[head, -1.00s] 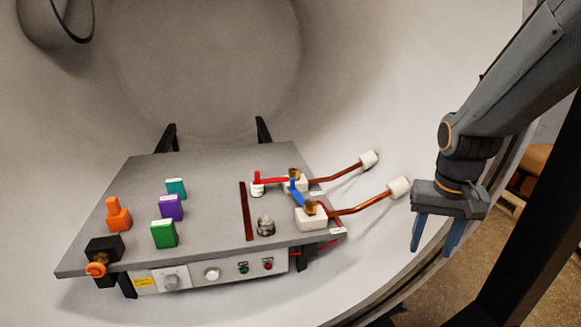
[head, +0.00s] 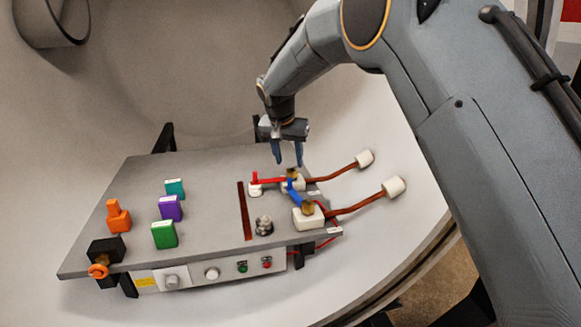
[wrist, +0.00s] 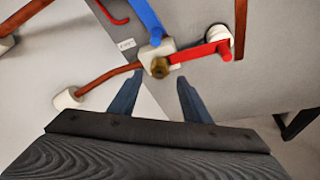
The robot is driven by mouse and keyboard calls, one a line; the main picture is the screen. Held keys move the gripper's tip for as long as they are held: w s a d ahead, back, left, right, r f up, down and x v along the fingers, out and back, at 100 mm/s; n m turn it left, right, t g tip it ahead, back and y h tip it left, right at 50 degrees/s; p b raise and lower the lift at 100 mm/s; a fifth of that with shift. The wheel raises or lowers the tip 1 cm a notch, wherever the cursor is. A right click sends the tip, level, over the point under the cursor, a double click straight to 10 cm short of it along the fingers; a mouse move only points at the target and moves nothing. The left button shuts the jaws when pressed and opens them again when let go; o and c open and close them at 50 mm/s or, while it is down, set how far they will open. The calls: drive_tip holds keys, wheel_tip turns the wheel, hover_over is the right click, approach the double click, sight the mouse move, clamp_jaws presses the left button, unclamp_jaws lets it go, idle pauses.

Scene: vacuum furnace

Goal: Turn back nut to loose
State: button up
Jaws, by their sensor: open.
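The back nut (head: 292,173) is a small brass nut on the white back terminal block (head: 297,184), at the panel's right edge. It shows in the wrist view (wrist: 160,68) between and just beyond my fingertips, where the red and blue bars meet the block. My gripper (head: 287,163) is open and empty, pointing down close above the back nut, with a finger to each side. I cannot tell the exact height gap. The front nut (head: 308,207) is brass, on the nearer white block (head: 306,220).
A red bar (head: 270,180) and a blue bar (head: 293,193) run from the blocks. Copper rods (head: 357,206) reach right to white insulators (head: 393,187). Green (head: 164,234), purple (head: 171,208) and teal (head: 175,188) blocks stand left. The curved chamber wall surrounds the panel.

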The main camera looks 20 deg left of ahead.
sight(291, 170)
drive_tip(key=shift+p+x, duration=0.5)
drive_tip(key=shift+x, duration=2)
drive_tip(key=shift+d, duration=0.1)
drive_tip(key=c, duration=1)
drive_tip(key=shift+c, duration=0.2)
